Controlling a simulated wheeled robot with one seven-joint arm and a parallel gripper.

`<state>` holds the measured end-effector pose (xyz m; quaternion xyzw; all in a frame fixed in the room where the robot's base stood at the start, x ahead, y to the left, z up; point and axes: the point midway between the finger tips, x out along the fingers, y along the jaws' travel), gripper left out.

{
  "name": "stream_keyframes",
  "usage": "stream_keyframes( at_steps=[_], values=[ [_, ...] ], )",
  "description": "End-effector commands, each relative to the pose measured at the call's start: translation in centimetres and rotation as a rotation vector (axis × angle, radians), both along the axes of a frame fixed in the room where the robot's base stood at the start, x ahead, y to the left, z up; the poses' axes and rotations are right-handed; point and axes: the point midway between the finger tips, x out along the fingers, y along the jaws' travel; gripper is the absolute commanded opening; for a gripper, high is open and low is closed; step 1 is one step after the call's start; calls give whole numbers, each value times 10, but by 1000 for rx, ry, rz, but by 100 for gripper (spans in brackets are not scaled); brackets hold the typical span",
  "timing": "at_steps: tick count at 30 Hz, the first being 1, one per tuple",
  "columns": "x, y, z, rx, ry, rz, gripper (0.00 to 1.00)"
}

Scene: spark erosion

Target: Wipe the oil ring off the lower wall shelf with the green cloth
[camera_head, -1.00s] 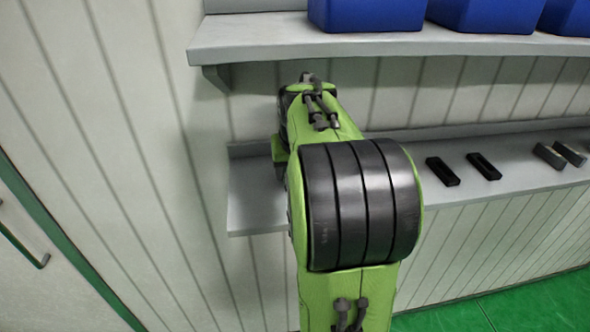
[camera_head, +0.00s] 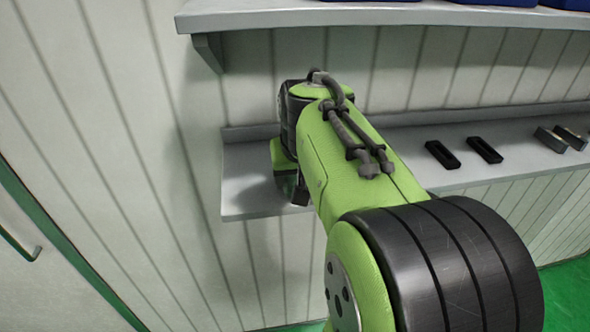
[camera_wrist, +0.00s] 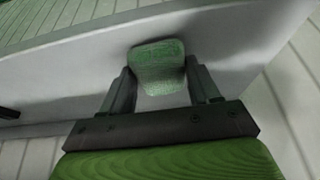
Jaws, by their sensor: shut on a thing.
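The lower wall shelf (camera_head: 245,182) is a grey ledge running to the right along the panelled wall. The green cloth (camera_wrist: 158,62) shows as a small pad in the wrist view, between the two dark fingers of my gripper (camera_wrist: 163,85). My gripper is shut on the cloth, over the pale shelf surface (camera_wrist: 60,85). I cannot tell whether the cloth touches the shelf. In the head view my arm hides most of the gripper (camera_head: 292,190) at the shelf's left end. The oil ring is not visible in either view.
An upper shelf (camera_head: 290,15) with blue bins on it hangs above, with a bracket (camera_head: 208,50) at its left end. Two black open holders (camera_head: 441,154) (camera_head: 484,150) and grey-topped blocks (camera_head: 552,139) lie farther right on the lower shelf. The shelf's left end is bare.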

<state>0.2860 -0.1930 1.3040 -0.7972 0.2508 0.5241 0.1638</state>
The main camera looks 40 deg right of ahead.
Motion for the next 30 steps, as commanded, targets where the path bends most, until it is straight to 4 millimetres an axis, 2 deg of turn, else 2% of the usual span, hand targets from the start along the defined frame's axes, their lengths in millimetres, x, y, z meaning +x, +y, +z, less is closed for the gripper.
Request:
stream_keyframes(
  at_steps=[1,7,22,30],
  values=[
    [-3,2,-7,15,25,0,37],
    [-3,2,-5,15,25,0,37],
    [-2,2,57,9,13,1,37],
    [-2,1,58,9,12,0,37]
  ],
)
